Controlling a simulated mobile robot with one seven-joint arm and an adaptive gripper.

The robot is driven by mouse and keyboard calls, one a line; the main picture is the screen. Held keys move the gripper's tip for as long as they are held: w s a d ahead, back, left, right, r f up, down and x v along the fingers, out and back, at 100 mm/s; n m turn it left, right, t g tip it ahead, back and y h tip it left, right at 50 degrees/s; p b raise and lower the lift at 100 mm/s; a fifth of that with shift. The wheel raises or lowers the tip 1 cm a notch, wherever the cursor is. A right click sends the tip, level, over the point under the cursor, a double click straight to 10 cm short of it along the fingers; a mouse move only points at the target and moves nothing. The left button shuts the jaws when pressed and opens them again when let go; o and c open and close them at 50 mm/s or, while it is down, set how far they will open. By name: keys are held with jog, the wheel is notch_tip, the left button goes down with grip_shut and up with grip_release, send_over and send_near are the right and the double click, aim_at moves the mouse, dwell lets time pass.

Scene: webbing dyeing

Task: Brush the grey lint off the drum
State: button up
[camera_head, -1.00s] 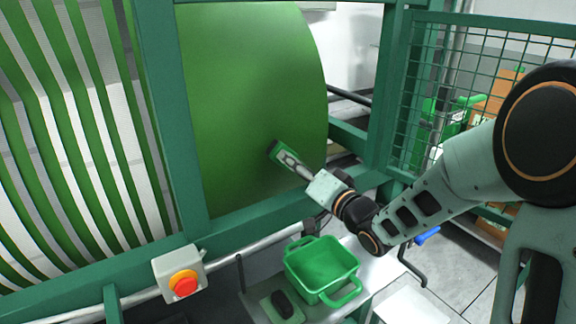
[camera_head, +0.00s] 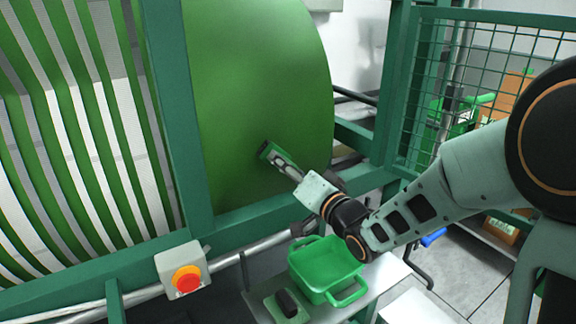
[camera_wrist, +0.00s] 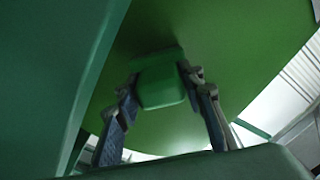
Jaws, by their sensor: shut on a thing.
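The drum (camera_head: 258,75) is a large, smooth green curved surface behind the green frame. My gripper (camera_head: 276,160) reaches in from the right in front of the drum's lower middle. It is shut on a green brush (camera_head: 264,149), whose far end is at or very near the drum; I cannot tell if it touches. In the wrist view the brush (camera_wrist: 161,88) sits between the two fingers, with the drum (camera_wrist: 235,45) beyond it. I cannot make out any grey lint on the drum.
Green frame posts (camera_head: 178,110) stand left of the gripper, beside green and white webbing (camera_head: 75,120). A red-button box (camera_head: 183,271) is on the lower rail. A green bin (camera_head: 325,268) and a green pad with a dark block (camera_head: 287,303) lie below. A mesh guard (camera_head: 470,70) stands right.

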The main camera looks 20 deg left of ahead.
jog(key=shift+s+a+r, duration=0.1)
jog(key=shift+s, duration=0.15)
jog(key=shift+v, duration=2.8)
jog(key=shift+w, duration=0.1)
jog(key=p+v, duration=0.1)
jog(key=v, duration=0.2)
